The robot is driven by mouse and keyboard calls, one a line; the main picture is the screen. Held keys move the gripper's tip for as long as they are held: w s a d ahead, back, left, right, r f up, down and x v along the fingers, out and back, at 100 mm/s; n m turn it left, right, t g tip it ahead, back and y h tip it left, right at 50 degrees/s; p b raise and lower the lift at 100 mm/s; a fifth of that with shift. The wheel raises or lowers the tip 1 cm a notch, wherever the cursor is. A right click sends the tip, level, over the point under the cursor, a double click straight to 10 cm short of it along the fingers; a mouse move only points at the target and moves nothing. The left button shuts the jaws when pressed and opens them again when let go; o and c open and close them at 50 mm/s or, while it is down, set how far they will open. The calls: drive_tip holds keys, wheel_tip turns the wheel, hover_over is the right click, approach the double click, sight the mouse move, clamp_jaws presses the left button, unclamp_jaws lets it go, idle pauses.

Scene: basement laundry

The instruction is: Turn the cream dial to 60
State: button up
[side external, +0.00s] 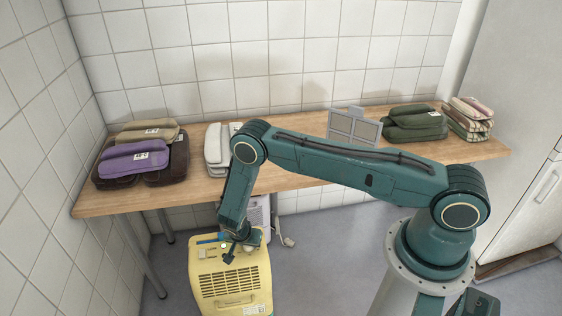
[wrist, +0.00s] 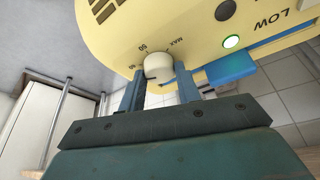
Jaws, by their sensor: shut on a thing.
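The cream dial (wrist: 158,66) sits on the pale yellow machine (wrist: 115,35) in the wrist view, with printed marks and a MAX label around it. The smaller numbers are too blurred to read surely, and I cannot tell which mark the dial points to. My gripper (wrist: 160,80) has one finger on each side of the dial and is shut on it. The dial is hidden there.
A lit green button (wrist: 231,41), a dark button (wrist: 225,11) and a blue part (wrist: 231,68) lie close to the dial. A wooden table (side external: 290,182) with folded cloth stacks stands behind. A pale lilac container (side external: 259,212) is on the floor behind the machine.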

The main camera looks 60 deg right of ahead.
drive_tip(key=shift+m+g, duration=0.3)
drive_tip(key=shift+m, duration=0.5)
drive_tip(key=o, duration=1)
drive_tip(key=shift+r, duration=0.1)
drive_tip(key=shift+v, duration=6.8)
drive_tip(key=shift+a, duration=0.1)
